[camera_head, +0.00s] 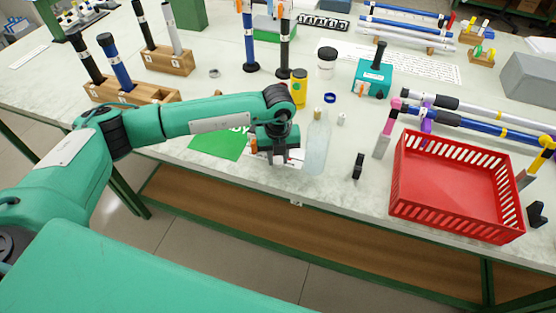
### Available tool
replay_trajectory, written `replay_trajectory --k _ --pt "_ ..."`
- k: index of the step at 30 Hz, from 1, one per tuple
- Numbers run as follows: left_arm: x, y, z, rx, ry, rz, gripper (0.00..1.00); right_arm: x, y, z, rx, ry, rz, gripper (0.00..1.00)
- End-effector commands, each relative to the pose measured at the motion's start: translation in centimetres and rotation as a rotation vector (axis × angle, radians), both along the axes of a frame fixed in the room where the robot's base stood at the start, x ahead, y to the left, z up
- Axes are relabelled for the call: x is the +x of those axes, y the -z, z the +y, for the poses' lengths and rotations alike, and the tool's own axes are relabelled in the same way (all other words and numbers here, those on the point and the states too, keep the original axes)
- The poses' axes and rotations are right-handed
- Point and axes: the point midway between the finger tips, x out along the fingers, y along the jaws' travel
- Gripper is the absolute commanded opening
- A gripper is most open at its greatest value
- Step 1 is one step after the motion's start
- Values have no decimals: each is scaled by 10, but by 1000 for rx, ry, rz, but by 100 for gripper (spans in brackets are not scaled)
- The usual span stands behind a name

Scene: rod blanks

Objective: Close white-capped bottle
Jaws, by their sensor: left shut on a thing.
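A clear, pale bottle (317,148) stands upright near the front edge of the table, with a narrow neck at its top. A small white cap-like piece (341,119) sits on the table just right of the bottle's neck, apart from it. My left gripper (294,152) is at the bottle's left side, low over the table edge, and is shut on the bottle. Its fingertips are partly hidden by the gripper body and wrist. My right gripper is not in view.
A red basket (460,190) stands at the right front. Wooden rod racks (166,60) are at the left.

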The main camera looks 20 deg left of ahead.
Motion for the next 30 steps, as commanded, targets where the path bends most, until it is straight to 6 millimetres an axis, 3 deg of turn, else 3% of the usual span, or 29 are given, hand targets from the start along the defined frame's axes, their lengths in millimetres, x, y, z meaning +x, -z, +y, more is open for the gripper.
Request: replay_trajectory --k 8,14,30 --pt "1 -8 0 -1 0 -1 7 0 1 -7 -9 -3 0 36" --pt "1 -35 0 -1 1 -4 7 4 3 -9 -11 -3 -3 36" --pt "0 -171 0 -1 1 -4 7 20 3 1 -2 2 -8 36"
